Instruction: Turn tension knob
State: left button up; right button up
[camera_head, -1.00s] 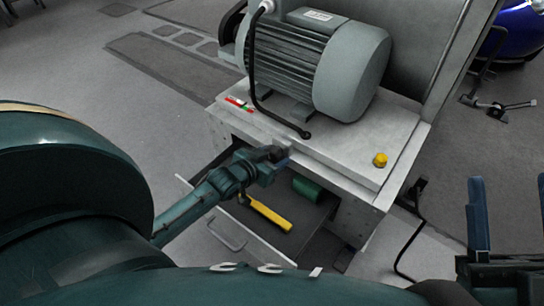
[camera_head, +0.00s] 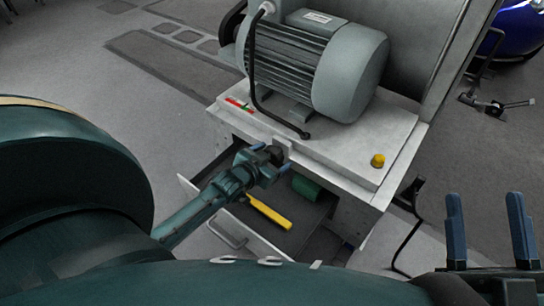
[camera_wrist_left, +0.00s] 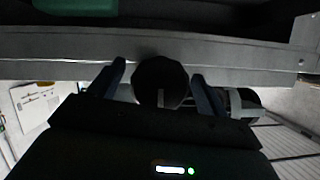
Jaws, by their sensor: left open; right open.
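A black round knob (camera_head: 275,154) sits on the front edge of the pale test bench, below the motor. In the left wrist view the knob (camera_wrist_left: 160,82) shows as a dark disc with a pale mark. My left gripper (camera_head: 271,158) is at the knob, open, with one finger on each side of it. In the left wrist view the fingers (camera_wrist_left: 160,84) flank the knob, with a small gap visible; contact cannot be told. My right gripper (camera_head: 484,200) is open and empty at the lower right, away from the bench.
An open drawer (camera_head: 232,240) below the bench top holds a yellow-handled tool (camera_head: 268,212) and a green cylinder (camera_head: 306,187). A grey motor (camera_head: 310,65) stands on the bench. A yellow button (camera_head: 377,160) is at its right corner. A black cable (camera_head: 407,240) hangs at the right.

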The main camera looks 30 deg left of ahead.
pick_arm(q)
jog(key=shift+s+r, duration=0.2)
jog(key=shift+s, duration=0.1)
jog(key=p+v, duration=0.6)
jog(key=v, duration=0.6)
jog(key=shift+s, duration=0.25)
pick_arm(e)
jog(key=shift+s+d+f+m+g+h, duration=0.1)
jog(key=shift+s+f+m+g+h, duration=0.15)
jog(key=shift+f+h, duration=0.25)
jog(key=shift+s+f+m+g+h, duration=0.1)
jog(key=shift+f+m+g+h, duration=0.1)
jog(key=shift+f+g+h, duration=0.2)
jog(key=shift+s+d+f+m+g+h, duration=0.1)
jog(key=shift+s+f+m+g+h, duration=0.15)
jog(key=shift+f+h, duration=0.3)
